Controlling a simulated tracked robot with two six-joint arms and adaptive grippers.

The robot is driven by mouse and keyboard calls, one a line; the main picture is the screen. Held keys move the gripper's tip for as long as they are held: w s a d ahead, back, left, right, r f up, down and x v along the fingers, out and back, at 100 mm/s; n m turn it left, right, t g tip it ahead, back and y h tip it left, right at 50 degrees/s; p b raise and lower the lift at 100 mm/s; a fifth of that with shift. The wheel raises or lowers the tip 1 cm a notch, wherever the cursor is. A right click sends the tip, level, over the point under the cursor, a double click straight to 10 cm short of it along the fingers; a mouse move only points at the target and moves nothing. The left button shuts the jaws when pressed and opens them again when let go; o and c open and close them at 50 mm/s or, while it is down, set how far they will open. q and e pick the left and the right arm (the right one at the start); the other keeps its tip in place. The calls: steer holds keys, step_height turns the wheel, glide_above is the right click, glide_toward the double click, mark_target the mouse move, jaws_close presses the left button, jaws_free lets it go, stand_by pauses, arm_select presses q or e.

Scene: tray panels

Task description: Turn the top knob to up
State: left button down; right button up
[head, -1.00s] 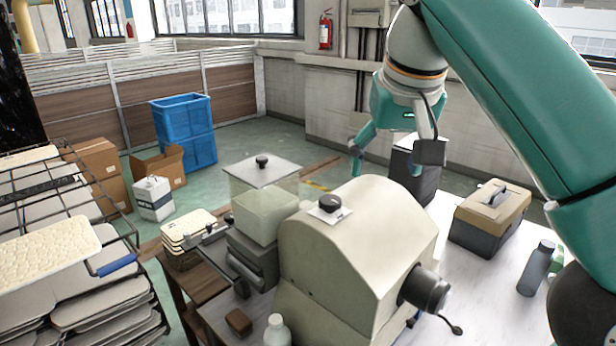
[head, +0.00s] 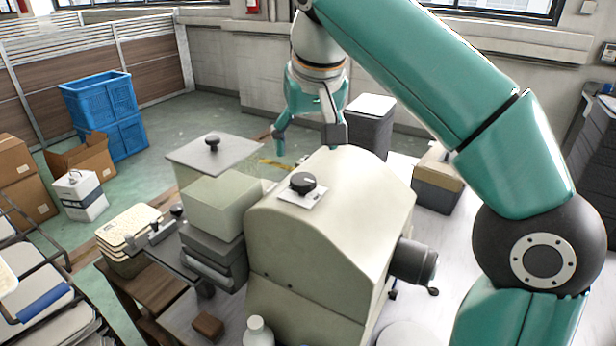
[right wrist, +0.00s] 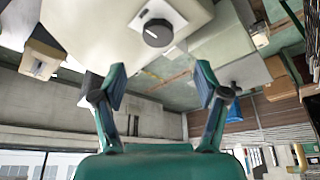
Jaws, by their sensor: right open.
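The top knob (head: 303,183) is a round black dial with a pale mark, on a small white plate (head: 315,200) on top of the cream machine (head: 350,205). In the right wrist view the knob (right wrist: 158,32) shows whole, with its pale mark partly visible. My right gripper (head: 306,142) is open and empty. In the head view it appears just beyond the knob, apart from it. In the right wrist view the knob lies past the gap between the fingertips (right wrist: 161,80), untouched. My left gripper is not in view.
A pale green block (head: 222,205) and a flat panel with a black knob (head: 213,145) stand left of the machine. A dark bin (head: 370,128) and a toolbox (head: 438,180) stand behind and right. A dark side knob (head: 412,262) juts from the machine. A bottle (head: 258,333) is in front.

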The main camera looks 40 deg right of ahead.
mark_target(302, 179)
steer(key=b+x, duration=0.1)
steer(key=x, duration=0.8)
steer(key=shift+f, duration=0.1)
steer(key=shift+c, duration=0.4)
